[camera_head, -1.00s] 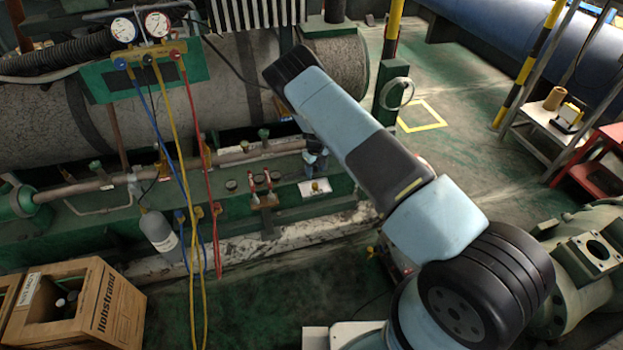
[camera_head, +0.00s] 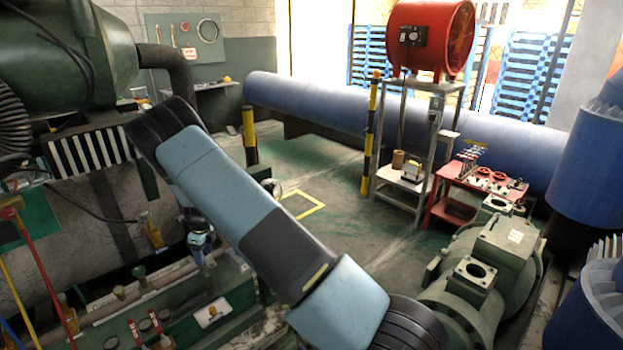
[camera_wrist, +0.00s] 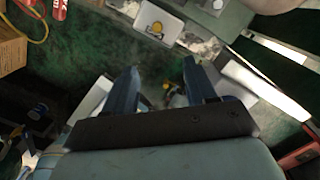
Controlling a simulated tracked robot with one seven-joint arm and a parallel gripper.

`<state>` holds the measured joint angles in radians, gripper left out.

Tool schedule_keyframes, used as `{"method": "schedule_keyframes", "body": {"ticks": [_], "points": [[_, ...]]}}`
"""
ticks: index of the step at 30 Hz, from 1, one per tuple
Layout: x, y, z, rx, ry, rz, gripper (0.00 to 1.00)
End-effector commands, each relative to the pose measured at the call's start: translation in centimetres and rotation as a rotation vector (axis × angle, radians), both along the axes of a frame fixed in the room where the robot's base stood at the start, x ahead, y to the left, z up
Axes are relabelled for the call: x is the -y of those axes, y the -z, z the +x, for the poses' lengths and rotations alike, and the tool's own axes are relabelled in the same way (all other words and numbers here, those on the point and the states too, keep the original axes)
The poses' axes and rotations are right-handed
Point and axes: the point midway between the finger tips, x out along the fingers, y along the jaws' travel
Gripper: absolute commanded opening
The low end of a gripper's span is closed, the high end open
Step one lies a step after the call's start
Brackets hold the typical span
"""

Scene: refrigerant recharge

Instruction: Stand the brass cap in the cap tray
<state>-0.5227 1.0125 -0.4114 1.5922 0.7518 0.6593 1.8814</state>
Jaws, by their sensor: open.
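A small brass-yellow piece, seemingly the brass cap (camera_head: 212,311), shows in the pale cap tray (camera_head: 201,318) on the green skid. In the wrist view the cap (camera_wrist: 156,28) is inside the tray (camera_wrist: 171,34), near the top of the picture, beyond my fingertips. It is too small to tell whether it stands upright. My gripper (camera_wrist: 163,80) is open, with two blue fingers apart and nothing held between them. In the head view my gripper (camera_head: 207,264) hangs above and behind the tray, clear of it, partly blurred in detail.
Red-handled valves (camera_head: 150,326) stand left of the tray on the skid. A pipe runs behind them. A red cart (camera_head: 470,190), a grey stand (camera_head: 398,190) and a green machine (camera_head: 490,270) stand to the right. The green floor between is mostly clear.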

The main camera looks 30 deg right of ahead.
Motion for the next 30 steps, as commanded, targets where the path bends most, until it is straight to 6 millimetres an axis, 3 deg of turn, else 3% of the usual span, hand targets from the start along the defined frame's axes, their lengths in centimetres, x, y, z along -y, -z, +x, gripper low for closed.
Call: {"method": "schedule_keyframes", "body": {"ticks": [1,3,14,21,30], "points": [[0.4,-2.5,0.0,0.014,-0.035,0.015,0.56],[1.1,-5.3,-0.3,0.027,-0.094,0.029,0.56],[4.8,-18.9,-3.6,0.124,-0.415,0.077,0.56],[7.4,-27.0,-7.4,0.204,-0.638,0.080,0.56],[10.9,-35.6,-13.6,0.311,-0.929,0.042,0.56]]}}
